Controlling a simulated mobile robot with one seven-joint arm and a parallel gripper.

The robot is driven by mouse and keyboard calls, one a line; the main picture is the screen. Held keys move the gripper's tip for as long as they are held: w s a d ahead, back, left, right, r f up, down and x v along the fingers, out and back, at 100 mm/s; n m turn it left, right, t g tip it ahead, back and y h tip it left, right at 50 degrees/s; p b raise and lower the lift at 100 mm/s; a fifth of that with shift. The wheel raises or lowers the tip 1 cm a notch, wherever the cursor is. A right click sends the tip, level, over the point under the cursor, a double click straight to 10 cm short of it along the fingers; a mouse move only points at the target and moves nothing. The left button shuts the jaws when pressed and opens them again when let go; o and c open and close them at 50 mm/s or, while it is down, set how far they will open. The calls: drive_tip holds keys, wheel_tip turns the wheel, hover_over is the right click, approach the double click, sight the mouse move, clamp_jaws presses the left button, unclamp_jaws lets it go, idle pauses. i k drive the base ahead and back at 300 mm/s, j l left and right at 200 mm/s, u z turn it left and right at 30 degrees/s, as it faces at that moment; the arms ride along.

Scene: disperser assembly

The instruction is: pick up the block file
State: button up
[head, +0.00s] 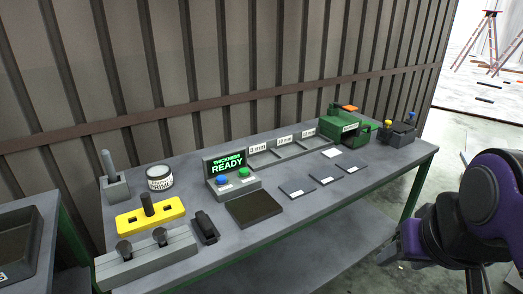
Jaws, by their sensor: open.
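A small black block with a raised grip on top (205,228) lies on the grey workbench (300,213), left of a dark square mat. It looks like the block file, though no label shows on it. Nothing is touching it. My gripper (386,257) is at the far right, in front of the bench and well away from the block. It points left, is open and holds nothing visible. Its fingers are small and dark in the picture.
Beside the block stand a grey rack with two black knobs (150,260), a yellow holder (172,214) and a display panel (226,166). A white jar (159,178) stands behind. Flat plates (325,178) and a green machine (345,126) are further right. A corrugated wall (230,60) backs the bench.

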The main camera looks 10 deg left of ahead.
sight(207, 231)
drive_tip(key=u, duration=1.25)
